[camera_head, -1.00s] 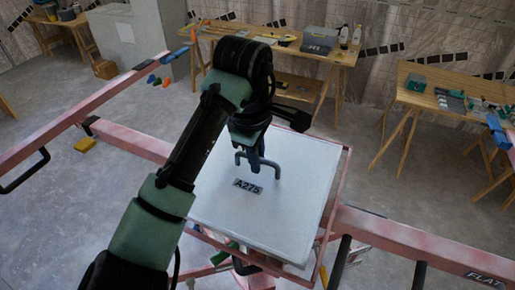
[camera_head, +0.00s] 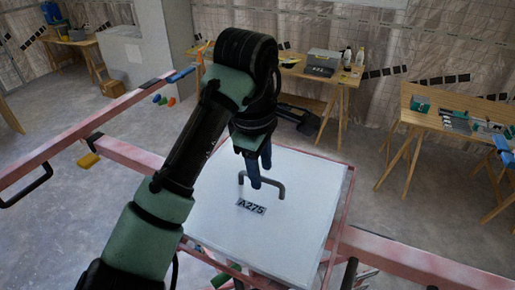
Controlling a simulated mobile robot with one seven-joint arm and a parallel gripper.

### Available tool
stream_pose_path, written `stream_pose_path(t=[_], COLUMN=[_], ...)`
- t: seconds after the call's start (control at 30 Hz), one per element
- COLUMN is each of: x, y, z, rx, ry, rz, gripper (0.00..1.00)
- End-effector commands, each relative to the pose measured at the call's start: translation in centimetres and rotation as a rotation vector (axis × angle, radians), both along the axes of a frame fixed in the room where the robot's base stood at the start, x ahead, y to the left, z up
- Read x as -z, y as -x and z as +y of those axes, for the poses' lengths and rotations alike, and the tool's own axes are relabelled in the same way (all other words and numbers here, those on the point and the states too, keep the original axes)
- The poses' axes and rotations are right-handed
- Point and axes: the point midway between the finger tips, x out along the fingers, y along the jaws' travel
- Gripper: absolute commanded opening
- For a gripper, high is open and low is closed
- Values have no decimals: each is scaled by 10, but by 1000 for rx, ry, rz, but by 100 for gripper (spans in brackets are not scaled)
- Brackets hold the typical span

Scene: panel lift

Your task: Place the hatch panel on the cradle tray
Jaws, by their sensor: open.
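The hatch panel (camera_head: 300,228) is a flat, pale grey-white square with a dark label "A275" and a dark grey bar handle (camera_head: 277,187) on top. It lies flat on the cradle tray (camera_head: 340,226), whose pinkish-red frame shows along the panel's right edge. Most of the tray is hidden under the panel. My gripper (camera_head: 258,178) points down at the left part of the handle, its blue fingers overlapping it in the view. It is open. I cannot tell whether the fingers touch the handle.
Pinkish-red rails of the lift run left (camera_head: 122,155) and right (camera_head: 400,262) of the tray. Wooden tables with tools stand behind (camera_head: 340,75) and at the right (camera_head: 412,97). Grey floor lies open between the lift and tables.

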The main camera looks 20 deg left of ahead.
Motion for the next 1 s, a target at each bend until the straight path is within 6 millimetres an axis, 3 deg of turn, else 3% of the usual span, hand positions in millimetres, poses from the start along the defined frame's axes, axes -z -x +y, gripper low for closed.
stream_pose_path(t=[0.03,0.1,0.4,0.6,0.87,1.0], x=[-16,-28,-71,-84,-86,-88], y=[2,5,14,16,17,3], z=[4,4,3,2,2,-18], rx=[-3,-4,-2,-3,-2,87], ry=[-9,-9,-7,-4,-2,-1], rz=[-3,-3,-1,1,1,-69], gripper=[45,45,45,45,45,45])
